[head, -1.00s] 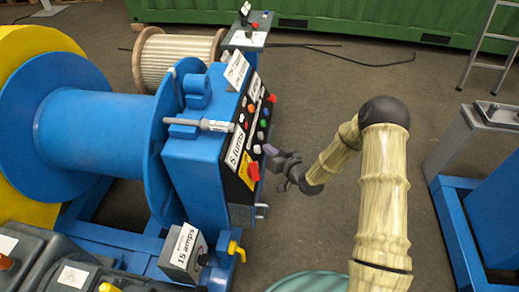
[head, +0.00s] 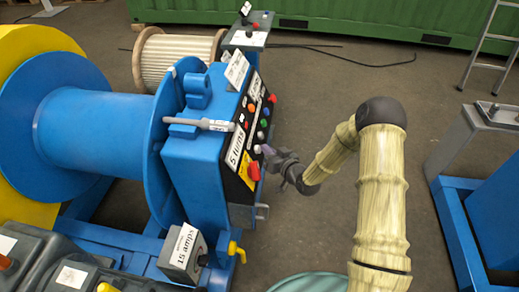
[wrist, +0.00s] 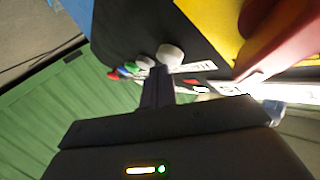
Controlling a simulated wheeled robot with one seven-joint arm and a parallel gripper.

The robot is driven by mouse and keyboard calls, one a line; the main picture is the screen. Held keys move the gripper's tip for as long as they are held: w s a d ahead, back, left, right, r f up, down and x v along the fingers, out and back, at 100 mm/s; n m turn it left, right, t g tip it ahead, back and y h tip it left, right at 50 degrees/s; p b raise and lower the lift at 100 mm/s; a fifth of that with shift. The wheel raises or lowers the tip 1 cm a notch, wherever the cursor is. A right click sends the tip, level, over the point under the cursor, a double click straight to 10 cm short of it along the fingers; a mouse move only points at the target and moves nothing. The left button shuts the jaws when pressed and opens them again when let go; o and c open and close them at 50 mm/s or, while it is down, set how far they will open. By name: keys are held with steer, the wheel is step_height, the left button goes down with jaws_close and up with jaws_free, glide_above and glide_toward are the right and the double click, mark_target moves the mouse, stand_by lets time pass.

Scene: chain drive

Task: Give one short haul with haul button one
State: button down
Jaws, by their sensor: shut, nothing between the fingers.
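My gripper (head: 265,150) is shut and empty, its tip pointing at the black control panel (head: 241,178) on the blue winch housing. In the wrist view the closed fingertips (wrist: 159,73) sit right by a white button (wrist: 170,54); I cannot tell whether they touch it. A second white button (wrist: 145,62) lies just beyond, then green, blue and red ones. White labels beside the buttons are too oblique to read, so I cannot tell which is haul button one. In the head view my gripper partly covers the panel edge near a white button (head: 257,149).
A large red knob (head: 254,170) on a yellow plate sits just below the fingers; it looms close in the wrist view (wrist: 285,45). The blue drum (head: 90,130) stands left. A grey "15 amps" box (head: 180,250) and yellow tap (head: 236,250) are below.

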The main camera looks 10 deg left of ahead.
steer(key=shift+a+f, duration=0.15)
steer(key=shift+a, duration=0.2)
stand_by(2.0)
stand_by(1.7)
steer(key=shift+d+r, duration=0.4)
steer(key=shift+d, duration=0.45)
steer(key=shift+s+d+r+p, duration=0.1)
steer(key=shift+d+r+p, duration=0.25)
steer(key=shift+d, duration=0.4)
steer(key=shift+d+r+p, duration=0.2)
steer(key=shift+d+r, duration=0.2)
steer(key=shift+d, duration=0.35)
steer(key=shift+s+d+r+p, duration=0.1)
steer(key=shift+d+r+p, duration=0.25)
steer(key=shift+d, duration=0.4)
